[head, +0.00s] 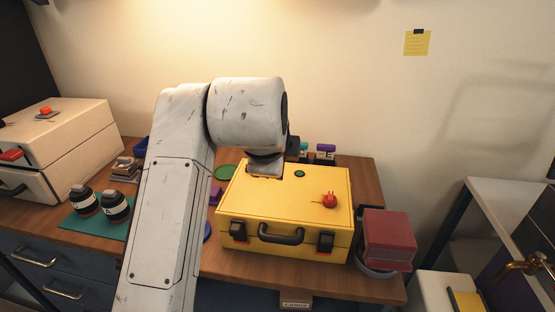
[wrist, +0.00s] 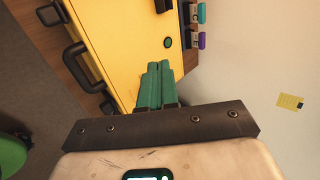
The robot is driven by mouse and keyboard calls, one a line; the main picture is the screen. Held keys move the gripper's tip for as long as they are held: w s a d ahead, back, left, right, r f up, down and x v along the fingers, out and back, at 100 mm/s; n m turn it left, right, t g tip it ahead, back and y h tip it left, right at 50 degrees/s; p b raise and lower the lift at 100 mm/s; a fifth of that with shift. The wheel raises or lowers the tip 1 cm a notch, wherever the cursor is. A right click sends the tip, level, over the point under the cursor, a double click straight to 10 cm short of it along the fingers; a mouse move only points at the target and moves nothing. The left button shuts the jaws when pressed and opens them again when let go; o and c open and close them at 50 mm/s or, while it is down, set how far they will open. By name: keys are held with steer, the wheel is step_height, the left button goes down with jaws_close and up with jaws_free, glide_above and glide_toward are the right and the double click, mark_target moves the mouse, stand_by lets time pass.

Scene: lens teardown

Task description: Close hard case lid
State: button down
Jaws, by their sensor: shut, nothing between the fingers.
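The yellow hard case (head: 284,240) stands on the wooden workbench with its lid (head: 306,191) down flat on the body. A black handle (head: 281,235) and two dark latches with red tips are on its front face. A red knob-like piece (head: 330,200) sits on the lid. My gripper shows in the wrist view with its green fingers (wrist: 155,85) together and empty, over the lid (wrist: 125,45). In the head view my arm hides the fingers and the case's back left corner. I cannot tell whether the fingers touch the lid.
A dark red block (head: 388,238) in a grey dish stands right of the case. Small bottles (head: 325,152) stand behind the case.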

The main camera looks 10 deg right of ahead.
steer(key=s+a+f+t+h+b, duration=0.1)
steer(key=s+f+t+b, duration=0.2)
steer(key=f+b, duration=0.4)
steer(key=s+a+f+t+h+b, duration=0.1)
steer(key=s+f+t+b, duration=0.2)
steer(key=f+b, duration=0.4)
steer(key=s+b, duration=0.1)
steer(key=b, duration=0.6)
steer(key=shift+s+a, duration=0.2)
steer(key=shift+s, duration=0.1)
steer(key=shift+f+b, duration=0.25)
steer(key=shift+b, duration=0.05)
